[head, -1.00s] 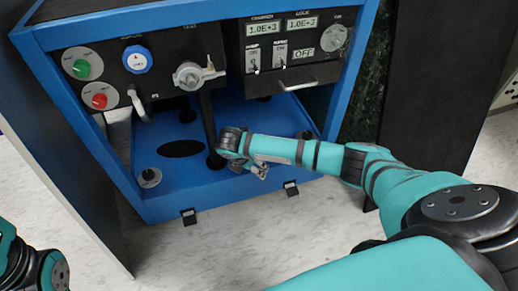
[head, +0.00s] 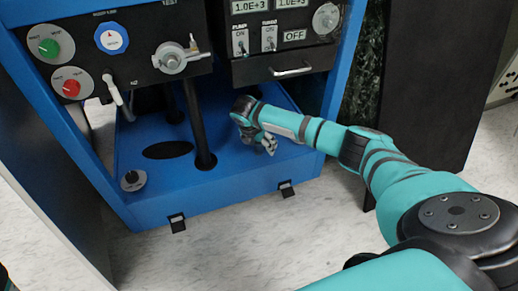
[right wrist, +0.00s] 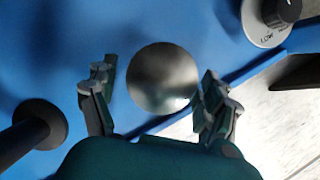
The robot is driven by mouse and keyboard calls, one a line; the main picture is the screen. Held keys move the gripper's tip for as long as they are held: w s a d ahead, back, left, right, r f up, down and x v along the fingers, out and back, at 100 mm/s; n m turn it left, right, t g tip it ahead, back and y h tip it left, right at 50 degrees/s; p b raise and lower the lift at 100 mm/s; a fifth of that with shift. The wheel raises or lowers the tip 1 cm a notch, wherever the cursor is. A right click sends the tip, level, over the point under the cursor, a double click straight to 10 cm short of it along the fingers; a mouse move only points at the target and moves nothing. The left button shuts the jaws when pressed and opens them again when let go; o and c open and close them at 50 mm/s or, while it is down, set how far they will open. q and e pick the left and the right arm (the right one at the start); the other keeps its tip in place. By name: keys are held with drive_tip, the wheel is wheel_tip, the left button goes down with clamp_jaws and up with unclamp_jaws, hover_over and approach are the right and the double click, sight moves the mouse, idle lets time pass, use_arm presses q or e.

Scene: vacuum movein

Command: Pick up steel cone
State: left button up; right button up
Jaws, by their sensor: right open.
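In the right wrist view a round, shiny grey metal piece, which I take to be the steel cone (right wrist: 163,79), stands on the blue shelf and shows end-on as a disc. My right gripper (right wrist: 158,72) is open, with one finger on either side of the disc and visible gaps to both. In the head view my right gripper (head: 266,143) is low over the right part of the blue shelf, right of the black post. I cannot make out the cone there; my wrist and arm cover that spot. My left gripper is out of view.
The black post (head: 193,125) rises left of my right gripper and also shows in the right wrist view (right wrist: 40,125). The shelf (head: 225,178) has a dark oval hole. A panel drawer with a handle (head: 291,70) overhangs behind. A knob (right wrist: 268,18) is near the shelf edge.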

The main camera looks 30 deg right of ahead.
drive_tip(key=shift+f, duration=0.2)
drive_tip(key=shift+c, duration=0.2)
drive_tip(key=c, duration=1.4)
drive_tip(key=shift+c, duration=0.2)
